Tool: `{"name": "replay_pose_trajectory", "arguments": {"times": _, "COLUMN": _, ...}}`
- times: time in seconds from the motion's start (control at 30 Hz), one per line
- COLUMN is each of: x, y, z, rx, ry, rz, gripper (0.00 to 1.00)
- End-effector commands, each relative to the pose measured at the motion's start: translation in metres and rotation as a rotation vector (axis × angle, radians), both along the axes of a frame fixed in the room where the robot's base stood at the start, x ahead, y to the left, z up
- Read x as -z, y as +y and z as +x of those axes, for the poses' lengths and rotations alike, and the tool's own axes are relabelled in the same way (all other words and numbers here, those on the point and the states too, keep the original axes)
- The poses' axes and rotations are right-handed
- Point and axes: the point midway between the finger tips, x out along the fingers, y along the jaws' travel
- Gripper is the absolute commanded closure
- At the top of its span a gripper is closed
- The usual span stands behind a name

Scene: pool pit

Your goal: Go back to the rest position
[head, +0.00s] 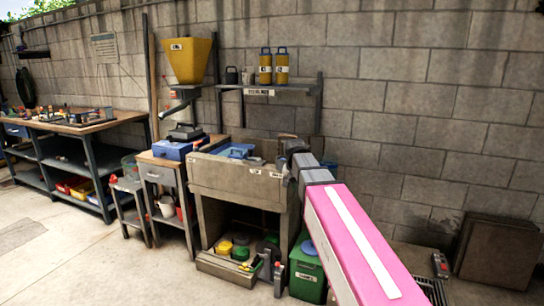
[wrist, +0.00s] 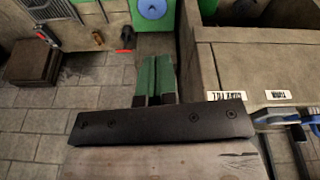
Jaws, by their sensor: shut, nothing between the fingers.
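My gripper (wrist: 156,72) shows in the wrist view as two green fingers side by side, shut with nothing between them, beyond a dark bar. In the head view my pink arm reaches away from the lower right, and its grey wrist end is beside the right front corner of the concrete sink (head: 235,178). The fingertips cannot be made out clearly there. In the wrist view the sink's labelled rim (wrist: 250,97) is to the right of the fingers, apart from them.
A green bin (head: 307,272) stands on the floor right of the sink. A shelf (head: 280,88) with yellow canisters hangs above. A side cabinet (head: 165,180) and a long workbench (head: 75,122) stand left. A brown box (head: 498,250) is at right. The floor at front left is clear.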

Motion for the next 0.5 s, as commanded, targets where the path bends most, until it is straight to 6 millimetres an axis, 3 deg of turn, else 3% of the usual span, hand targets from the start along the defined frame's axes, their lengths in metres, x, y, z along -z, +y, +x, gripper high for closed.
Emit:
{"name": "replay_pose_trajectory", "arguments": {"times": 0.03, "x": 0.022, "y": -0.009, "z": -0.014, "rx": -0.012, "ry": 0.017, "rz": 0.000, "gripper": 1.00}}
{"name": "replay_pose_trajectory", "arguments": {"times": 0.1, "x": 0.046, "y": -0.017, "z": -0.025, "rx": -0.034, "ry": 0.034, "rz": 0.001, "gripper": 1.00}}
{"name": "replay_pose_trajectory", "arguments": {"times": 0.5, "x": 0.169, "y": -0.064, "z": -0.109, "rx": -0.146, "ry": 0.126, "rz": 0.026, "gripper": 1.00}}
